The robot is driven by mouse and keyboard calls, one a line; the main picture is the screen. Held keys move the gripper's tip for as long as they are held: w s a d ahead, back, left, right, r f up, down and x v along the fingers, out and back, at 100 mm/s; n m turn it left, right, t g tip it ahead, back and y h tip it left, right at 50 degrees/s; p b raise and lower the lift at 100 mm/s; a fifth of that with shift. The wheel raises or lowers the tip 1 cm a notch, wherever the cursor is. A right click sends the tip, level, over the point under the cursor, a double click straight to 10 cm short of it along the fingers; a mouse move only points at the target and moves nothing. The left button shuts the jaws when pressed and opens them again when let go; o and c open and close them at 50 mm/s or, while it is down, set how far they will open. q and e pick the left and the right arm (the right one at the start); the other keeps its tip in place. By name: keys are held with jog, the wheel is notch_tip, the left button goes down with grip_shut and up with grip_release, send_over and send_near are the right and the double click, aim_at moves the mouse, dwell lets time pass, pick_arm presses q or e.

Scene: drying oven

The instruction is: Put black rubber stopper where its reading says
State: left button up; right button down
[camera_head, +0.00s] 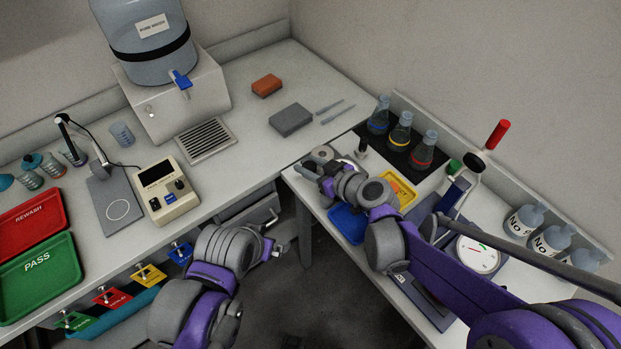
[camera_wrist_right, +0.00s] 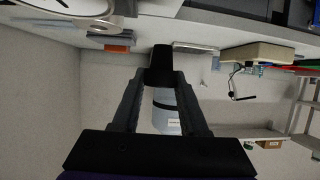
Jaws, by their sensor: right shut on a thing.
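My right gripper (camera_head: 312,170) is over the near edge of the right bench and is shut on the black rubber stopper. In the right wrist view the black stopper (camera_wrist_right: 160,66) sits between the fingertips (camera_wrist_right: 160,85); in the head view I cannot make it out. A white dial gauge (camera_head: 479,253) with red and green marks stands on the right bench, partly behind my arm; its value is too small to read. A yellow tray (camera_head: 404,189) and a blue tray (camera_head: 342,228) lie partly hidden by my right arm. My left gripper (camera_head: 284,236) hangs over the floor gap, its jaws unclear.
Flasks with blue, yellow and red bands (camera_head: 400,130) stand on a black mat behind the right gripper. On the left bench are a meter (camera_head: 166,191), a red REWASH tray (camera_head: 62,213) and a green PASS tray (camera_head: 72,258).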

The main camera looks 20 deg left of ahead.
jog(key=shift+f+b, duration=0.3)
jog(key=shift+f, duration=2.45)
jog(key=shift+f+b, duration=0.45)
jog(key=shift+f, duration=0.2)
jog(key=shift+c, duration=2.2)
grip_release()
jog(key=shift+r, duration=0.1)
jog(key=shift+w, duration=0.1)
jog(key=shift+r, duration=0.2)
jog(key=shift+r+p, duration=0.45)
jog(key=shift+p, duration=0.05)
jog(key=v, duration=1.2)
jog(key=shift+p, duration=0.3)
